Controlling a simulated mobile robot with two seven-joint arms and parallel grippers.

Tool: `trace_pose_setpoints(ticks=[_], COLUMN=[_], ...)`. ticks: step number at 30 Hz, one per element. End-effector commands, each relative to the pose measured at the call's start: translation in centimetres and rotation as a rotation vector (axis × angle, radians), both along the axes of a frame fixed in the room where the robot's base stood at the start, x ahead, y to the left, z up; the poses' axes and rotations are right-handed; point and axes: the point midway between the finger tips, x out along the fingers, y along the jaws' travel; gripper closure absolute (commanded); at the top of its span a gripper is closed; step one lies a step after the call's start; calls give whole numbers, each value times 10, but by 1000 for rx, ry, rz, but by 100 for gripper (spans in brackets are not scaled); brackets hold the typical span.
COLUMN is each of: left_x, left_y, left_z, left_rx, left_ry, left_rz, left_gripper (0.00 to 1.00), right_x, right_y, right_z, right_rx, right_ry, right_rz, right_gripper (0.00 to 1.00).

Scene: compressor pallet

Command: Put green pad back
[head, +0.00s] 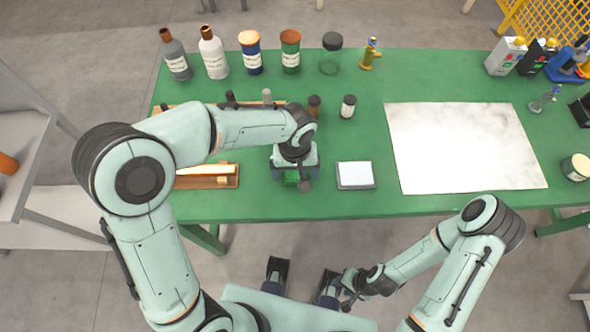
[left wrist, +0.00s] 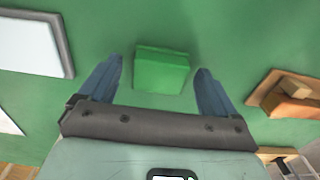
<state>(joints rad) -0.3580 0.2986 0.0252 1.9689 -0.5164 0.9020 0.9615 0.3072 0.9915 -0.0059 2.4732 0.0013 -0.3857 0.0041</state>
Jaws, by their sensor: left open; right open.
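The green pad (left wrist: 162,72) is a small green block on the green table. In the left wrist view it lies between the two blue fingertips of my left gripper (left wrist: 159,66), with a gap on each side. In the head view my left gripper (head: 294,184) is over the table's front part, and the pad (head: 291,176) shows only partly beneath it. My left gripper is open and holds nothing. My right gripper (head: 345,301) is open and empty, in front of the table near my base.
A white-topped grey tray (head: 355,175) lies just right of my left gripper. A wooden tray (head: 208,182) lies to its left, partly behind my arm. A large pale sheet (head: 466,147) covers the right. Several bottles and jars (head: 213,56) line the back.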

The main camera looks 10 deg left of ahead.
Motion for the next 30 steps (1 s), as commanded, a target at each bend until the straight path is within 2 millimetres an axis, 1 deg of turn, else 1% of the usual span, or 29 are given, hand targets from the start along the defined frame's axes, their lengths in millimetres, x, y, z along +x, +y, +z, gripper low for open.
trace_pose_setpoints(ticks=[1, 9, 12, 15, 20, 30], left_x=[1, 1, 1, 0, 0, 0], left_y=[-1, -1, -1, -1, 0, 0], left_z=[11, 70, 88, 101, 111, 111], left_rx=[-2, -3, -3, -1, -1, -1], left_ry=[-6, -7, -4, -3, -2, -1], left_rz=[1, 0, 0, -1, -2, -1], left_gripper=[9, 9, 9, 9, 9, 9], right_x=[1, 3, 4, 4, 5, 5], right_y=[0, 0, 0, 0, 0, 0], right_z=[2, 10, 12, 14, 15, 15], right_rx=[0, 0, 0, 0, 0, 0], right_ry=[0, -3, -4, -6, -6, -6], right_rz=[0, 0, 0, 0, 0, 0], right_gripper=[57, 57, 57, 57, 57, 57])
